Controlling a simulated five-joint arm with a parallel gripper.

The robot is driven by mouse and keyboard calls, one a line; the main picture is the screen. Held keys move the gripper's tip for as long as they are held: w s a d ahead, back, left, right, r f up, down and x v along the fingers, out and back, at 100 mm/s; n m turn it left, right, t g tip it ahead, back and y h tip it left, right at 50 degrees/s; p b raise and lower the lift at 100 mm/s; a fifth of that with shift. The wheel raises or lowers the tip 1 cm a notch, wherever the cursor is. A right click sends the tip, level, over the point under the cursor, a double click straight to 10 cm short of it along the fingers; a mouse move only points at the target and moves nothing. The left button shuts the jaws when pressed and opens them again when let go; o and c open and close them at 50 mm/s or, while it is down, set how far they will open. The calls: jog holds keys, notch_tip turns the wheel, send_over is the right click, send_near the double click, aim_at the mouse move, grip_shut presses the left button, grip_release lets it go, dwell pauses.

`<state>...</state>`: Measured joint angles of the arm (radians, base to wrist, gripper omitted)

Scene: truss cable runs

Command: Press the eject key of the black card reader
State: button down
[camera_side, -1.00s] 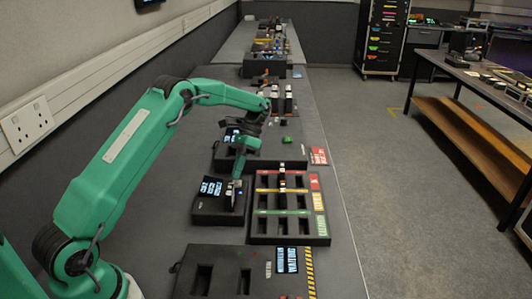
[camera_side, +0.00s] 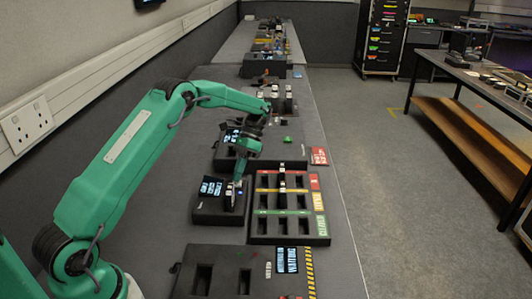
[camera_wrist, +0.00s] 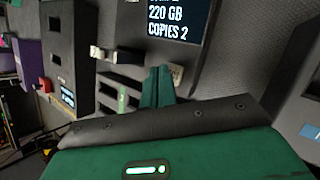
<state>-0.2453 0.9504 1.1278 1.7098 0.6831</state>
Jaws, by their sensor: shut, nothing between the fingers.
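The black card reader (camera_side: 218,211) lies flat on the bench in the side view, with a lit screen (camera_side: 211,187) on its top. In the wrist view its screen (camera_wrist: 180,20) reads "220 GB" and "COPIES 2". My gripper (camera_side: 238,182) points down over the right part of the reader, close to its top. In the wrist view my two green fingers (camera_wrist: 158,72) are together and empty. A small pale key-like piece (camera_wrist: 177,73) shows just right of the fingertips. I cannot tell whether the fingers touch it, and its label is unreadable.
A black sorting tray (camera_side: 290,228) with coloured strips stands right of the reader. A black box with slots (camera_side: 228,259) lies nearer the camera. Another unit with a screen (camera_side: 232,135) stands behind. Bare bench (camera_side: 210,228) separates reader and near box.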

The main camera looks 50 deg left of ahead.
jog(key=shift+f, duration=0.55)
dwell(0.9)
jog(key=shift+r, duration=0.95)
jog(key=shift+r, duration=2.55)
